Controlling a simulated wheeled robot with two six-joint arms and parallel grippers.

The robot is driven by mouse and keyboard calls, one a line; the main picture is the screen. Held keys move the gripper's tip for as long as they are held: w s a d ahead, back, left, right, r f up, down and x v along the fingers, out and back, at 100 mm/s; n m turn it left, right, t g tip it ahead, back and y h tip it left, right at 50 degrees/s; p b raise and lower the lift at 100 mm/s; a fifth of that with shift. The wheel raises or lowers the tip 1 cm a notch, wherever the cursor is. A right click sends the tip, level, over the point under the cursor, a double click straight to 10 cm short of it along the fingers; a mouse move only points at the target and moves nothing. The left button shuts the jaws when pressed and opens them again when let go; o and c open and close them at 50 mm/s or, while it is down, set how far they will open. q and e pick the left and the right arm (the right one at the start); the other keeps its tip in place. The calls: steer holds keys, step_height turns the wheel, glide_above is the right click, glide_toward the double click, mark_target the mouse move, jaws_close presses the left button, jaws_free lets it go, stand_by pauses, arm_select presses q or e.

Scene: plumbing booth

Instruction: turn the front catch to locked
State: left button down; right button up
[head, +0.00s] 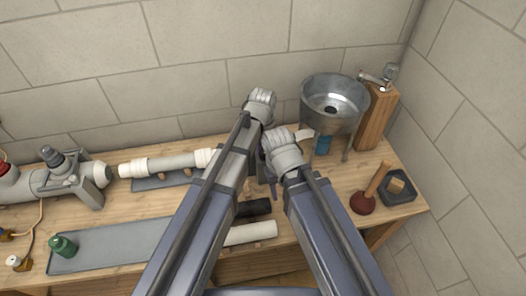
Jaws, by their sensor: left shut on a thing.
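My left gripper (272,187) points down over the middle of the bench, half hidden between my two forearms. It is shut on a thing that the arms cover. I cannot make out the front catch or which way it is turned. A white pipe (165,163) with collars lies on a grey support and runs right until my left arm hides it. My right arm's wrist is beside the left one, in front of the sink stand; its fingers cannot be made out.
A metal funnel-shaped basin (333,95) stands at the back right beside a wooden post (376,115) with a tap.

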mark_target(263, 153)
arm_select(q)
steer(key=c, duration=0.5)
jaws_free()
step_height(263, 153, up, 8)
steer(key=p, duration=0.8)
steer(key=shift+f, duration=0.1)
